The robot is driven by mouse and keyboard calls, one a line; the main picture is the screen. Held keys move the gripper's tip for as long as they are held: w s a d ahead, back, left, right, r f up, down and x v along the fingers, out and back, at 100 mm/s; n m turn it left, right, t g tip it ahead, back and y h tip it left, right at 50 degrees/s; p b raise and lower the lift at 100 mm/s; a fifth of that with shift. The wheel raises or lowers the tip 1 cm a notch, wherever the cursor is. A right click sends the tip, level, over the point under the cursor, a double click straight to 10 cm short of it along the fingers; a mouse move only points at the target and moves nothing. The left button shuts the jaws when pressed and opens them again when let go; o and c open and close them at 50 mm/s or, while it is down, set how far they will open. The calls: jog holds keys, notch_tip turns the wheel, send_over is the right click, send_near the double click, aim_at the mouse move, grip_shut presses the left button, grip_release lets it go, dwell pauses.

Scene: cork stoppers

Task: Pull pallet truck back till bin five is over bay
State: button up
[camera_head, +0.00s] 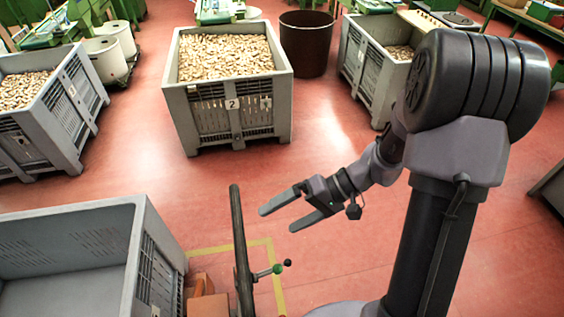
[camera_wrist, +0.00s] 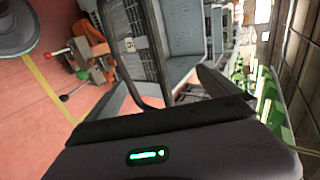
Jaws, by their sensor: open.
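The grey bin five (camera_head: 138,262) stands at the lower left, and the part of its inside that shows looks empty. Its label reads 5 in the wrist view (camera_wrist: 130,45). The orange pallet truck (camera_head: 207,303) shows at the bin's right end, with a tall dark handle (camera_head: 239,240) and a small lever with a green knob (camera_head: 277,269). Yellow floor lines (camera_head: 263,242) mark a bay around the truck's handle end; the bin hides part of them. My gripper (camera_head: 278,219) is open and empty, right of the handle, its fingers pointing towards it. I see no contact.
A grey bin labelled 2 (camera_head: 232,115) full of corks stands ahead. Other cork bins stand at left (camera_head: 62,125) and right (camera_head: 360,70). A dark brown tub (camera_head: 307,45) is behind. Open red floor (camera_head: 330,160) lies between the bins and my arm.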

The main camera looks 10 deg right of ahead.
aim_at(244, 238)
jog(key=b+x, duration=0.4)
jog(key=x, duration=0.2)
jog(key=b+x, duration=0.4)
jog(key=x, duration=0.3)
jog(key=shift+w+f, duration=0.1)
jog(key=shift+f, duration=0.3)
jog(key=shift+a+f+b, duration=0.1)
jog(key=shift+a+b, duration=0.45)
jog(key=shift+b, duration=0.1)
grip_shut()
